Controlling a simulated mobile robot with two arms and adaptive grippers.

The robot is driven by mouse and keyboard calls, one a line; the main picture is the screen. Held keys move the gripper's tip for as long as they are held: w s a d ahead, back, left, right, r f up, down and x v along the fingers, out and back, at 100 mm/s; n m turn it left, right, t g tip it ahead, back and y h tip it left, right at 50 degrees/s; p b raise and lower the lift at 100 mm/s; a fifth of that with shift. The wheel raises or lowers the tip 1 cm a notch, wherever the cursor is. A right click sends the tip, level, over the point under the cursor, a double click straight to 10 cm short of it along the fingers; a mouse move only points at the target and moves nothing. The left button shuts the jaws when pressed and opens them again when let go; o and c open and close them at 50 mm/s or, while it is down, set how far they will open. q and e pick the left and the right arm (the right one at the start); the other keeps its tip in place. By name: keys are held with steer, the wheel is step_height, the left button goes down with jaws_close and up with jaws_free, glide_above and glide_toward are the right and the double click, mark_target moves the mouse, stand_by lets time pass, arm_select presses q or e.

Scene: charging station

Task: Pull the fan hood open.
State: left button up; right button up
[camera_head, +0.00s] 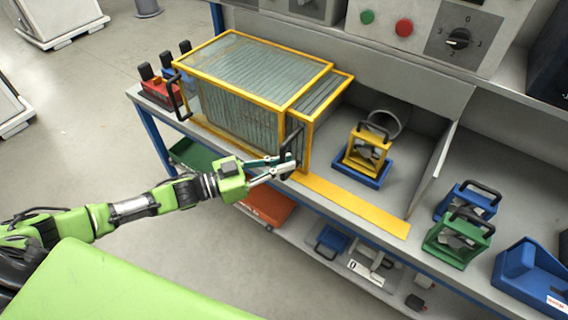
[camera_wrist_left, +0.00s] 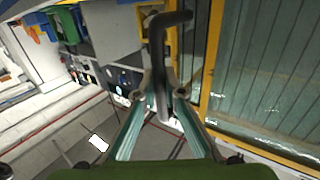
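The fan hood (camera_head: 255,75) is a yellow-framed box with clear ribbed panels on the left part of the bench; a narrower framed section (camera_head: 325,97) shows at its right end. A black bar handle (camera_head: 289,140) is at its right front corner and another (camera_head: 177,98) at its left end. My left gripper (camera_head: 286,164) is at the right handle, its fingers apart. In the left wrist view the handle (camera_wrist_left: 157,45) runs between the two fingers (camera_wrist_left: 160,92), and the hood's panel (camera_wrist_left: 265,70) fills the right side. Contact is unclear. My right gripper is out of view.
A yellow fan (camera_head: 367,150) on a blue base stands right of the hood, behind a yellow strip (camera_head: 355,205). Blue (camera_head: 468,200) and green (camera_head: 457,238) fans stand farther right. A lower shelf holds bins.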

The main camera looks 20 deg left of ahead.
arm_select(q)
steer(key=o, duration=0.4)
steer(key=shift+o, duration=0.2)
steer(key=v, duration=1.2)
